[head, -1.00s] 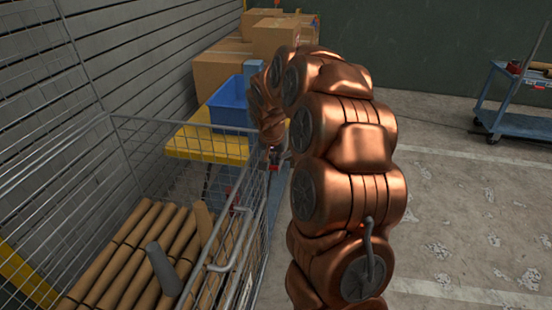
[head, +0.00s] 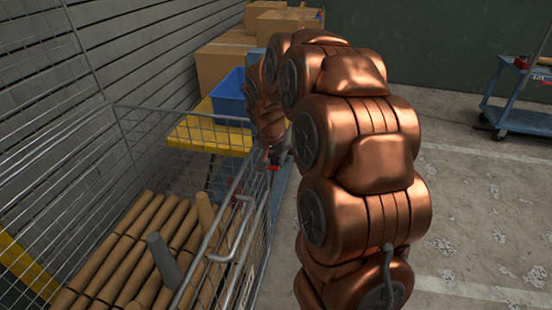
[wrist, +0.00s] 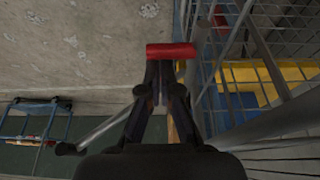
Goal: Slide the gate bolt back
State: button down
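A wire mesh cage (head: 128,106) stands at the left in the head view, with a bent grey bar (head: 247,225) on its near side. My gripper (head: 272,160) is at the cage's far right corner, largely hidden by my copper arm. In the wrist view, my gripper's dark fingers (wrist: 165,75) come close together at a red piece (wrist: 170,50); whether they clasp it is unclear. A thin grey rod with a dark round end (wrist: 66,149) slants out to the left of the fingers. I cannot clearly make out the gate bolt.
A blue trolley (head: 520,115) stands far right. The floor right of my arm is clear.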

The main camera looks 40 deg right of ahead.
jog(key=v, duration=1.1)
jog(key=shift+r, duration=0.35)
jog(key=shift+s+a, duration=0.15)
